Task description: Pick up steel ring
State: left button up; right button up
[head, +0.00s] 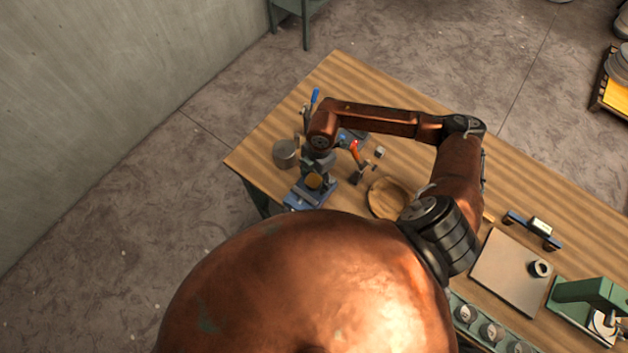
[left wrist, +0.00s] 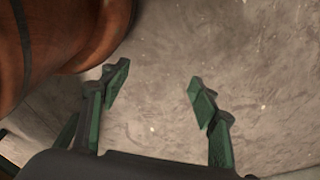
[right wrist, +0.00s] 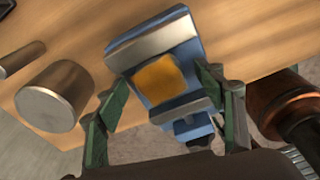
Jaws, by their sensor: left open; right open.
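A small dark grey ring-shaped piece (head: 540,268), which looks like the steel ring, lies on a flat square plate (head: 500,282) at the right of the bench in the head view. Neither wrist view shows it. My right gripper (right wrist: 162,96) is open above a blue vise (right wrist: 150,48) with a yellow-orange block (right wrist: 160,78) in it; its fingers show on either side of the vise, and contact cannot be told. In the head view my right gripper (head: 318,166) is far left of the ring. My left gripper (left wrist: 158,88) is open and empty, over bare floor.
The bench's far side is clear.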

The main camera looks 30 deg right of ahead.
jog(key=c, duration=0.6)
pick_arm(q)
jog(key=shift+s, duration=0.7)
pick_arm(e)
jog(key=c, duration=0.9)
